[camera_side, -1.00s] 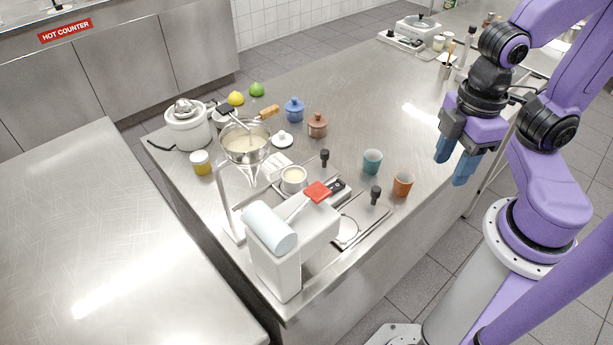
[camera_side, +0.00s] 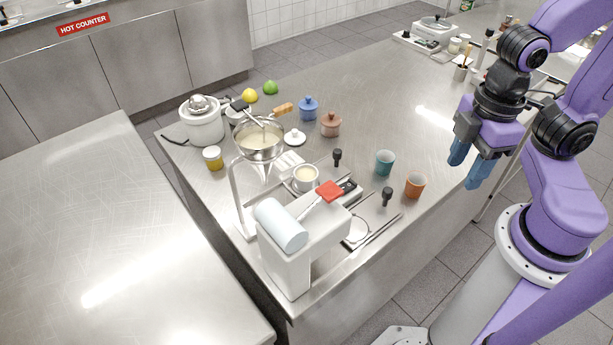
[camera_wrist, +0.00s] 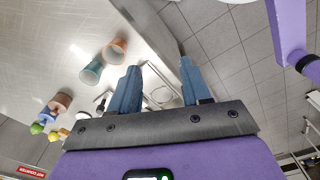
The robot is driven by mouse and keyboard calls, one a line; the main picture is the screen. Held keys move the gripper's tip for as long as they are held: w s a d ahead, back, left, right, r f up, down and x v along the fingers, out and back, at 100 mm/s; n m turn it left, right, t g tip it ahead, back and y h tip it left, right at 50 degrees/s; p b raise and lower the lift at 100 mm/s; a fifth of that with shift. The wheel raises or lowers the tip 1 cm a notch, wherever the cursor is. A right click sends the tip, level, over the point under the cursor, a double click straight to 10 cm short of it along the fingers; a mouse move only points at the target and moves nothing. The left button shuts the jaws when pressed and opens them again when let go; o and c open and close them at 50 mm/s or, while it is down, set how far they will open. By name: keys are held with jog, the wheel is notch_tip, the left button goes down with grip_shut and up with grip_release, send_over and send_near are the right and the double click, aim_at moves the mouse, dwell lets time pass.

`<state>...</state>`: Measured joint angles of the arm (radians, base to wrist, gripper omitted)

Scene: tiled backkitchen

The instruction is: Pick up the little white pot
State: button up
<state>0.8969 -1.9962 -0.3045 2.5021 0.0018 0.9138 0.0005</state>
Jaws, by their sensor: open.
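A second whitish vessel (camera_side: 236,114) is mostly hidden behind that bowl. A flat white knobbed piece, like a lid (camera_side: 294,137), lies on the counter. I cannot tell which vessel is the little white pot. My gripper (camera_side: 466,170) is open and empty, over the counter's right edge, well to the right of all of these. In the wrist view its blue fingers (camera_wrist: 158,88) are spread apart with nothing between them.
An orange cup (camera_side: 415,186) and a teal cup (camera_side: 384,163) stand nearest my gripper. Brown (camera_side: 331,125) and blue (camera_side: 308,109) lidded pots stand farther back. The steel bowl (camera_side: 260,142) and a white machine (camera_side: 300,250) crowd the near side.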

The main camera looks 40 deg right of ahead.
dwell(0.4)
jog(key=o, duration=0.7)
jog(key=shift+c, duration=0.2)
notch_tip(320, 180, up, 4)
jog(key=m, duration=1.2)
send_over(306, 173)
jog(key=s, duration=0.2)
jog(key=f, duration=1.1)
jog(key=shift+w+a+f, duration=0.1)
jog(key=shift+a, duration=0.3)
jog(key=shift+a+f, duration=0.15)
jog(key=shift+f, duration=1.3)
jog(key=shift+a+f, duration=0.15)
jog(key=shift+f, duration=1.25)
